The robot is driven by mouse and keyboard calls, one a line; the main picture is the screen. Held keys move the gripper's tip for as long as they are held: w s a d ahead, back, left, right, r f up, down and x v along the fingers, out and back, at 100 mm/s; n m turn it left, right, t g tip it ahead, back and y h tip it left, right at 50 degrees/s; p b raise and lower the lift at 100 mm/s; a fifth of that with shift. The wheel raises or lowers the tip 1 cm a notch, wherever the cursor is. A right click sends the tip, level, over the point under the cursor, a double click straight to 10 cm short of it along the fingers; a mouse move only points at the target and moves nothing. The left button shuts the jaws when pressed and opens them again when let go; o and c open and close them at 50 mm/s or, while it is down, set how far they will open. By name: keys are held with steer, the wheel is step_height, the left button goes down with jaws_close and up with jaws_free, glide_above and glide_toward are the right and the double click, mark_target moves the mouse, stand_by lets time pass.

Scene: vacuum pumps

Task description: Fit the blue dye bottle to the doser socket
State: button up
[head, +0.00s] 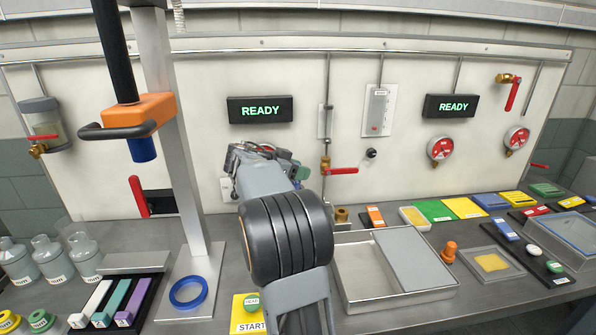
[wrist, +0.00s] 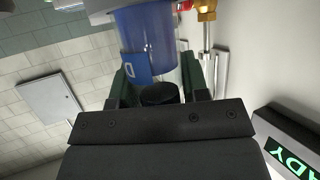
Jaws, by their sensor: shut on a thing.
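In the head view my own arm hides the bottle and fingers, in front of the back panel. I cannot make out the doser socket for sure.
A red-handled brass valve (head: 325,166) is on the panel right of my wrist. A READY display (head: 259,110) hangs above. A steel post (head: 172,140) with an orange block (head: 140,115) stands left. A metal tray (head: 365,300) lies on the bench at right.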

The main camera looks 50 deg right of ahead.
steer(key=shift+f, duration=0.1)
steer(key=o, duration=1.1)
steer(key=shift+c, duration=0.2)
steer(key=b+v, duration=0.2)
steer(key=v, duration=1.1)
steer(key=shift+w+a, duration=0.2)
steer(key=shift+a, duration=0.15)
